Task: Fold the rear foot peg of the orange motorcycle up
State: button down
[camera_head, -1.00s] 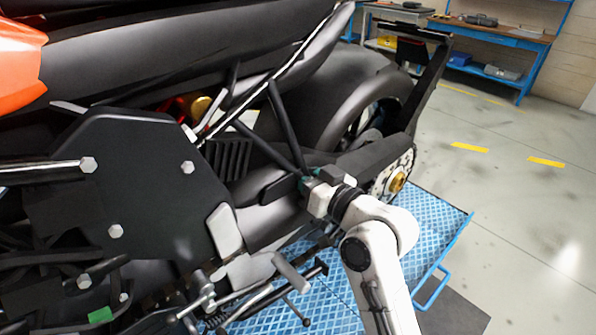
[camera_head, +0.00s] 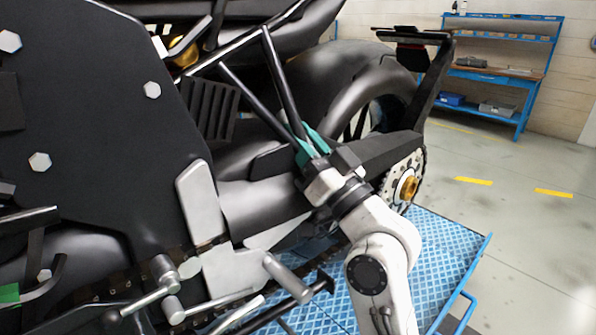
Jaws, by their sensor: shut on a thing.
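The orange motorcycle (camera_head: 90,110) fills the left and middle of the view, its black side plate nearest me. Two thin black struts (camera_head: 262,108) form a V that runs down to the rear foot peg's mount. My gripper (camera_head: 309,146), with teal fingertips, is at the lower end of this V. It is shut on the rear foot peg, which is mostly hidden by the fingers and wrist, so its angle cannot be told. My white arm reaches up to it from the bottom. A grey front peg (camera_head: 287,278) sticks out lower down.
The rear wheel (camera_head: 365,100) and the swingarm with a gold axle nut (camera_head: 409,188) lie just behind my gripper. A blue checkered platform (camera_head: 450,240) is under the bike. A blue workbench (camera_head: 500,80) stands far back. The grey floor at right is clear.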

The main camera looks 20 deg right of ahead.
jog(key=shift+s+d+r+t+y+b, duration=0.25)
jog(key=shift+t+b, duration=0.45)
jog(key=shift+b, duration=1)
jog(key=shift+a+r, duration=0.1)
jog(key=c, duration=0.9)
grip_release()
jog(key=shift+b+v, duration=1.65)
jog(key=shift+v, duration=3.8)
jog(key=shift+c, duration=0.2)
